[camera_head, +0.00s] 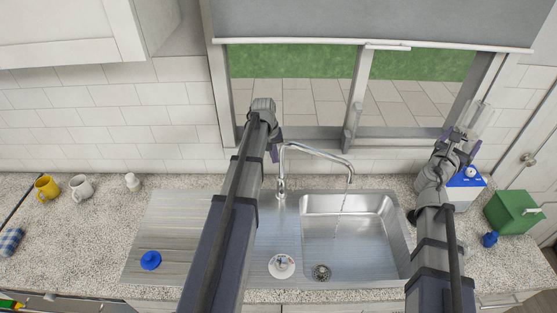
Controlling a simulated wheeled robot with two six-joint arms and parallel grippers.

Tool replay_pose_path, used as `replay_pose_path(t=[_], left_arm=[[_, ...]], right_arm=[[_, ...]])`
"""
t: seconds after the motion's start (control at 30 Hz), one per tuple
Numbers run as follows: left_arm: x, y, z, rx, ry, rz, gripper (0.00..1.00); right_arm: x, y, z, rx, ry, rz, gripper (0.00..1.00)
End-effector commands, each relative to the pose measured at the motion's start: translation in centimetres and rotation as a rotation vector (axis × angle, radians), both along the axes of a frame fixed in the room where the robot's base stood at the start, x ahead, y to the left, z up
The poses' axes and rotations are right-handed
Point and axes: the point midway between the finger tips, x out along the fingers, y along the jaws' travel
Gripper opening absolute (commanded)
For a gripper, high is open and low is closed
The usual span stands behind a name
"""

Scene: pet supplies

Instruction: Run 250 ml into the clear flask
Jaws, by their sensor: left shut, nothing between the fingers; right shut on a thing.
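The tap (318,149) stands behind the sink, and a thin stream of water (340,204) falls from its spout into the basin (345,230). My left gripper (275,153) is shut and empty, just left of the tap's upright; whether it touches the tap I cannot tell. My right gripper (468,150) is shut on a clear see-through vessel, apparently the clear flask (485,121), raised and tilted in front of the window's right side. The flask is away from the stream. Any marks or water in it are too faint to tell.
A white and blue device with a dial (468,181) and a green box (514,212) stand at right, near a small blue object (490,239). A blue object (151,260) lies on the drainboard (160,225). A round white item (282,266) lies by the basin. Mugs (82,188) stand far left.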

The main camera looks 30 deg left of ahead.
Motion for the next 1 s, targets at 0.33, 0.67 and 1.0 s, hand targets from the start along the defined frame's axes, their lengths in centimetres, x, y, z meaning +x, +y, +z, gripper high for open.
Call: replay_pose_path(t=[0.33, 0.67, 1.0], left_arm=[[0.6, -0.4, -5.2, 0.0, 0.0, 0.0, 0.0], [0.3, -1.4, -9.5, 0.0, 0.0, 0.0, 0.0], [-1.0, -2.6, -11.0, 0.0, 0.0, -0.001, 0.0]], right_arm=[[0.0, 0.0, -5.2, -0.001, 0.0, 0.0, 0.27], [0.0, 0.0, -9.5, -0.001, 0.0, 0.0, 0.27], [0.0, 0.0, -11.0, -0.001, 0.0, 0.0, 0.27]])
